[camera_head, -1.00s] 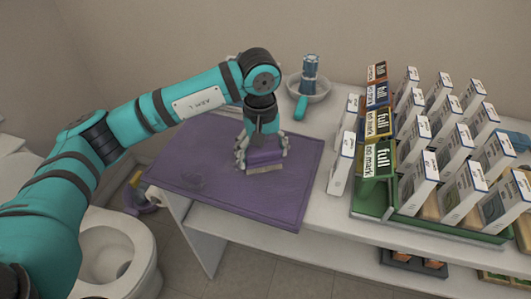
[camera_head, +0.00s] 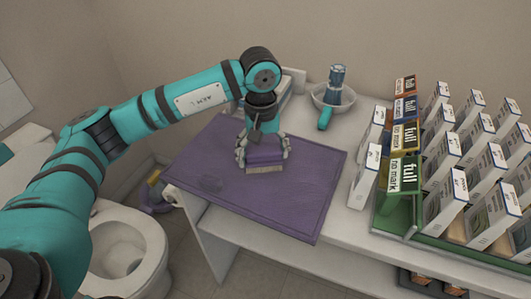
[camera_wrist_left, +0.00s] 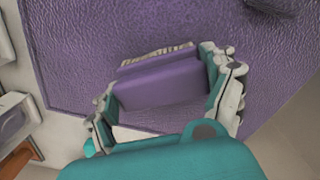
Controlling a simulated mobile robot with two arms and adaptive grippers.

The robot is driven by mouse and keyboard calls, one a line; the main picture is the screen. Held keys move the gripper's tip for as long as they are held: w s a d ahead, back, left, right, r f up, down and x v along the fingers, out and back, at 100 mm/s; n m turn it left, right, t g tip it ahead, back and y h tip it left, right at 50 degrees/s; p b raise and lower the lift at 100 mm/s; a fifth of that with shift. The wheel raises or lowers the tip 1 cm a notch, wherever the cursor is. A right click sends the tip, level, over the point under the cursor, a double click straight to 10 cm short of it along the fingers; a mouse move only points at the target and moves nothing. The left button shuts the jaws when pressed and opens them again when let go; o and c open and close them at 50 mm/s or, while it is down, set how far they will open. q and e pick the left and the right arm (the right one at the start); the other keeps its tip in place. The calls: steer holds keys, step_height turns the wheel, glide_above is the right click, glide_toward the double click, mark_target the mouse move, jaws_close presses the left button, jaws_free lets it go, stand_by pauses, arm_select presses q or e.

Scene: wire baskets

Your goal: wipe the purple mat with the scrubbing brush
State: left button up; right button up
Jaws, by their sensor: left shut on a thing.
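The purple mat (camera_head: 300,205) lies flat on the white counter, and it also fills much of the left wrist view (camera_wrist_left: 90,40). My left gripper (camera_head: 263,158) is over the middle of the mat, shut on the scrubbing brush (camera_head: 265,160). The brush has a purple body, seen between the fingers in the left wrist view (camera_wrist_left: 160,85), and pale bristles facing down. The bristles are at the mat's surface; I cannot tell for sure whether they touch it. A darker smudge (camera_head: 210,184) shows on the left part of the mat. My right gripper is not in view.
A green rack (camera_head: 395,222) with several white boxes and "full" and "no mark" labels stands on the right. A white bowl (camera_head: 346,101) with a blue bottle (camera_head: 337,78) and a teal-handled tool (camera_head: 324,119) is behind the mat. A toilet (camera_head: 128,250) stands lower left.

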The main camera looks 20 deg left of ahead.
arm_select(q)
steer(key=shift+w+a+b, duration=0.2)
steer(key=shift+a+b, duration=0.5)
steer(key=shift+a, duration=1.9)
steer(key=shift+s+d, duration=0.15)
steer(key=shift+d, duration=1.25)
steer(key=shift+s+d, duration=0.1)
steer(key=shift+d, duration=1.3)
steer(key=shift+d, duration=0.55)
steer(key=shift+s+d+b, duration=0.2)
steer(key=shift+d+b, duration=0.2)
steer(key=shift+d, duration=1.8)
